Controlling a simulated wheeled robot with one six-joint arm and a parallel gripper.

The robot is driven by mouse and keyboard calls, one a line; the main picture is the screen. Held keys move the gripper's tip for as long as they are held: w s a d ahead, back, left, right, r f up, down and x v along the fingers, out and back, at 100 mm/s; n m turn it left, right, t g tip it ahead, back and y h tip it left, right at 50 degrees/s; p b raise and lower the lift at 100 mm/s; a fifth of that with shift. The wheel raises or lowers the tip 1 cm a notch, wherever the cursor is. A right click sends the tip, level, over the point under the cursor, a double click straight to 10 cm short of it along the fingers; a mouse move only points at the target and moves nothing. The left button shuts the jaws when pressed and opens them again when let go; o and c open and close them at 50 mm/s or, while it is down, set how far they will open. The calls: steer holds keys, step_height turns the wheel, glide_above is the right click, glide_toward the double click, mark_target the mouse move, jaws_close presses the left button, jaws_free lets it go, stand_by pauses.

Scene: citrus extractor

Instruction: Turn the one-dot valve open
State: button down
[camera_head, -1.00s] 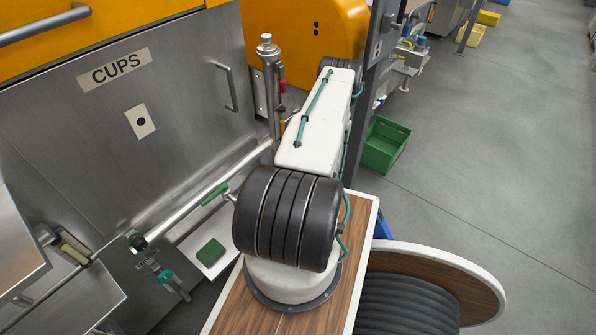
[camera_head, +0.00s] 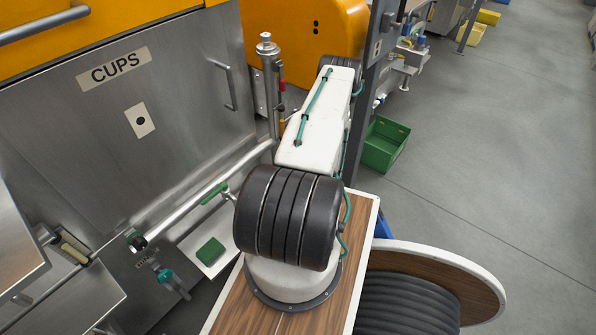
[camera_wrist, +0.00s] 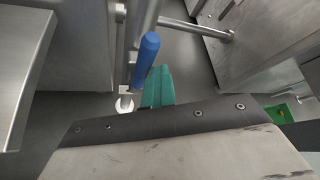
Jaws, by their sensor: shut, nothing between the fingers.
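In the wrist view, my gripper (camera_wrist: 158,88) shows as teal fingers, closed together, past the dark edge of the wrist. A blue lever handle (camera_wrist: 146,58) stands on metal pipework just beside and above the fingertips. I cannot tell whether they touch. No dot mark shows on this handle. In the head view, a one-dot plate (camera_head: 140,121) is on the steel panel under the CUPS label. A teal-handled fitting (camera_head: 172,282) sits low at the left, below the sloping pipe. My gripper is hidden behind my arm in that view.
A vertical pipe (camera_head: 269,85) stands left of my arm by the orange housing (camera_head: 300,40), which bears two dots. A sloping steel pipe (camera_head: 205,193) runs along the panel. A green bin (camera_head: 384,145) is on the floor. Open floor lies to the right.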

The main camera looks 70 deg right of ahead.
steer(key=s+a, duration=0.4)
steer(key=s, duration=0.4)
steer(key=shift+s+a, duration=0.15)
steer(key=shift+s, duration=0.1)
